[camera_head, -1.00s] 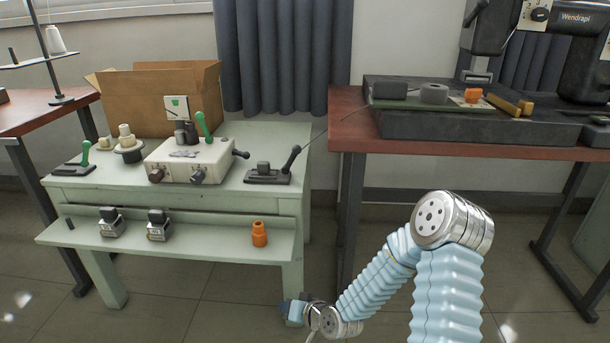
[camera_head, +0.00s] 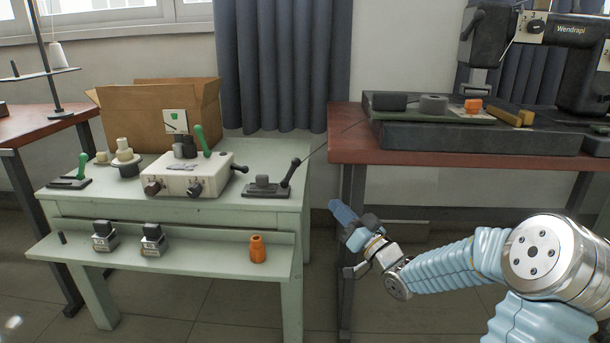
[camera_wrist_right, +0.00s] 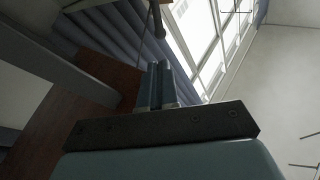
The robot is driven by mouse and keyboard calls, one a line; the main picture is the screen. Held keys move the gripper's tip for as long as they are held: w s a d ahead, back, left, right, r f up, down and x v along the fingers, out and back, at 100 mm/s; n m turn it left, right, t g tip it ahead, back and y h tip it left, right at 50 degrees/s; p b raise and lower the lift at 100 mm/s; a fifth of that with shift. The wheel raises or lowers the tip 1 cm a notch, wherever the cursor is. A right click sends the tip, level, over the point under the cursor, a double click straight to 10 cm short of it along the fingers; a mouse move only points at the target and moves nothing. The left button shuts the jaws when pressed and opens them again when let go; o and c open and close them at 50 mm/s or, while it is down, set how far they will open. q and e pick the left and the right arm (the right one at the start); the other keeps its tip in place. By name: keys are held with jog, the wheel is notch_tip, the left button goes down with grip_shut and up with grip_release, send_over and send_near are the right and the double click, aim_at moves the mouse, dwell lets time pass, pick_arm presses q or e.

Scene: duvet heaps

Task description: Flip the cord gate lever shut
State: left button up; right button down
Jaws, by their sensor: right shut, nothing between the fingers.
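A black lever (camera_head: 290,173) stands on a small dark base (camera_head: 266,189) at the right end of the pale green table. It leans up to the right, and a thin cord runs past it toward the red-topped table. No label shows whether it is the cord gate lever. My right gripper (camera_head: 343,213) is shut and empty, to the right of and lower than this lever, in the gap between the tables. Its closed fingers (camera_wrist_right: 160,86) also show in the right wrist view. A dark rod end (camera_wrist_right: 159,20) shows beyond them; I cannot tell what it is. My left gripper is out of view.
Green-handled levers stand at the table's left (camera_head: 82,165) and on a white control box (camera_head: 188,182). A cardboard box (camera_head: 150,110) is behind. An orange part (camera_head: 258,248) sits on the lower shelf. The red-topped table (camera_head: 345,150) edges the gap at right.

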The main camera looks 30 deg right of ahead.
aim_at(298, 166)
jog(key=x, duration=1.4)
